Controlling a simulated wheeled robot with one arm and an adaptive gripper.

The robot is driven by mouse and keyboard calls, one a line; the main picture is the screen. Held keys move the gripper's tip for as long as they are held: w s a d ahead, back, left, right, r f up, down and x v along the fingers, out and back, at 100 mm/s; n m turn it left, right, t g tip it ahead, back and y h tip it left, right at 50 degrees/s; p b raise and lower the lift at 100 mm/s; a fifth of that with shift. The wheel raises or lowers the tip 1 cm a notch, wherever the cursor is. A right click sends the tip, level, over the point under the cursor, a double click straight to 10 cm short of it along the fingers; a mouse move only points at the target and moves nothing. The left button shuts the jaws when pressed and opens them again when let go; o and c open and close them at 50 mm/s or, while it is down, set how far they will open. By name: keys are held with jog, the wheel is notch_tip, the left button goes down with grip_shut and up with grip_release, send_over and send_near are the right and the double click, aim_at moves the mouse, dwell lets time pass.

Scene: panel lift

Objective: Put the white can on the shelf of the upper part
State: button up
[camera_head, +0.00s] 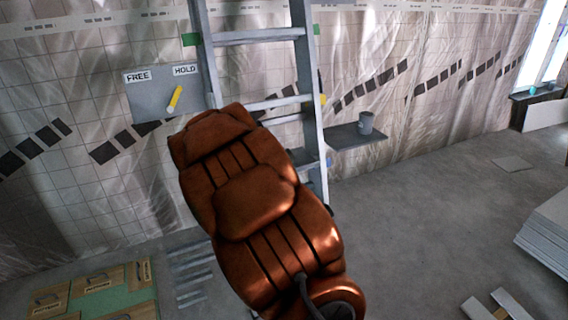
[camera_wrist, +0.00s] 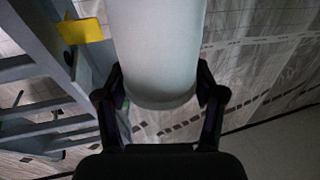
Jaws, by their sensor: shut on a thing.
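In the wrist view a white can (camera_wrist: 156,48) fills the top middle, its rounded end toward my gripper (camera_wrist: 160,95). My gripper's two dark fingers are closed on its sides. In the head view my orange arm covers the middle, so neither my gripper nor the white can shows there. A dark grey shelf (camera_head: 345,138) sticks out beside the ladder-like grey lift frame (camera_head: 313,110). A grey cup-like container (camera_head: 366,123) stands on it. I cannot tell whether this shelf belongs to the upper part.
A grey panel marked FREE and HOLD (camera_head: 150,98) with a yellow lever (camera_head: 174,99) is left of the frame. Stacked boards (camera_head: 548,231) are at right. The grey floor (camera_head: 420,235) right of my arm is mostly clear.

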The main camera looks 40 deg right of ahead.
jog(key=s+d+h, duration=0.1)
jog(key=s+d, duration=1)
jog(key=d, duration=0.3)
jog(key=s+d+f+m+b, duration=0.1)
jog(key=s+d, duration=0.1)
jog(key=s, duration=0.5)
jog(key=s+d+f+b, duration=0.1)
jog(key=s+d, duration=0.2)
jog(key=s, duration=0.5)
jog(key=shift+h, duration=0.3)
jog(key=shift+w+d+f+p, duration=0.2)
jog(key=shift+w+d+f, duration=0.55)
jog(key=shift+w+d, duration=1.15)
jog(key=shift+w+d+f+p, duration=0.25)
jog(key=shift+w+d+f, duration=0.65)
jog(key=shift+w, duration=1.7)
jog(key=shift+w+d+f+p, duration=0.2)
jog(key=shift+w+d+f, duration=0.35)
jog(key=shift+w+d, duration=1.4)
jog(key=shift+w+a+f, duration=0.2)
jog(key=shift+w+a, duration=0.1)
jog(key=o, duration=1.3)
jog(key=shift+o, duration=0.2)
